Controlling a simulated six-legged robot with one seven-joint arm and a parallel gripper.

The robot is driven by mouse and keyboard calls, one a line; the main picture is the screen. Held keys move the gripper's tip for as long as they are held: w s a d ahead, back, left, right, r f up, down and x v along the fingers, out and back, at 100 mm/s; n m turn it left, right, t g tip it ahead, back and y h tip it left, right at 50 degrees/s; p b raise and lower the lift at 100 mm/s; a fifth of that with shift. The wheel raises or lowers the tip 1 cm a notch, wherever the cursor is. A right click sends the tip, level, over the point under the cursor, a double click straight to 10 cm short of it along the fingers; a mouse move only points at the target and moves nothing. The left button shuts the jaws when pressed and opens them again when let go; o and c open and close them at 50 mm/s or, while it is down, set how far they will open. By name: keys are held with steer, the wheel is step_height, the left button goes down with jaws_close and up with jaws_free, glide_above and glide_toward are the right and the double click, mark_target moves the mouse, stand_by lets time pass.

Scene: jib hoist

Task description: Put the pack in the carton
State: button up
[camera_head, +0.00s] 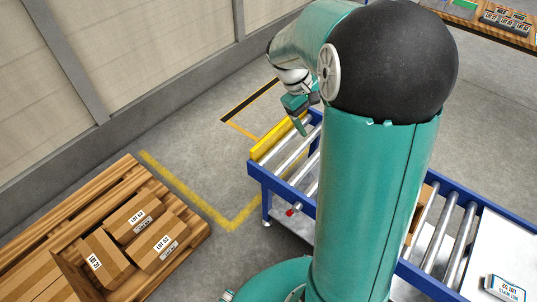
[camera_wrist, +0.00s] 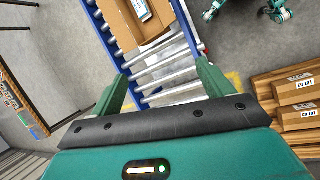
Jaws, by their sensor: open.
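A small white pack with a blue-green edge and printed label (camera_head: 505,288) lies on the pale flat plate at the right end of the conveyor. The brown carton (camera_head: 418,215) stands on the rollers, mostly hidden behind my arm in the head view. The wrist view shows the carton (camera_wrist: 120,30) near the top edge, cut off by the frame. A small white labelled item (camera_wrist: 142,9) shows at it; I cannot tell whether it is inside. My gripper (camera_wrist: 163,82) is open and empty, its fingers apart over the rollers. It also shows in the head view (camera_head: 300,118), above the conveyor's far end.
The blue-framed roller conveyor (camera_head: 258,172) has a yellow end bar. A wooden pallet (camera_head: 185,240) with several labelled brown boxes stands at the left. A table with small items (camera_head: 490,20) is at the back right. Clear floor lies between pallet and conveyor.

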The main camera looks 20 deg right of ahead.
steer(key=s+a+r+t+y, duration=0.1)
steer(key=s+a+r+t, duration=0.1)
steer(key=s+a, duration=0.3)
steer(key=s+a+r+m+t+y, duration=0.1)
steer(key=s+a+r+t+y, duration=0.1)
steer(key=a, duration=0.6)
steer(key=s+a+r+t+y, duration=0.1)
steer(key=s+a+r+t, duration=0.3)
steer(key=s+a+r, duration=0.2)
steer(key=shift+s+a+m, duration=0.4)
steer(key=shift+s+a, duration=0.15)
steer(key=shift+s, duration=0.35)
steer(key=c, duration=1)
steer(key=shift+o, duration=0.2)
steer(key=shift+d, duration=0.2)
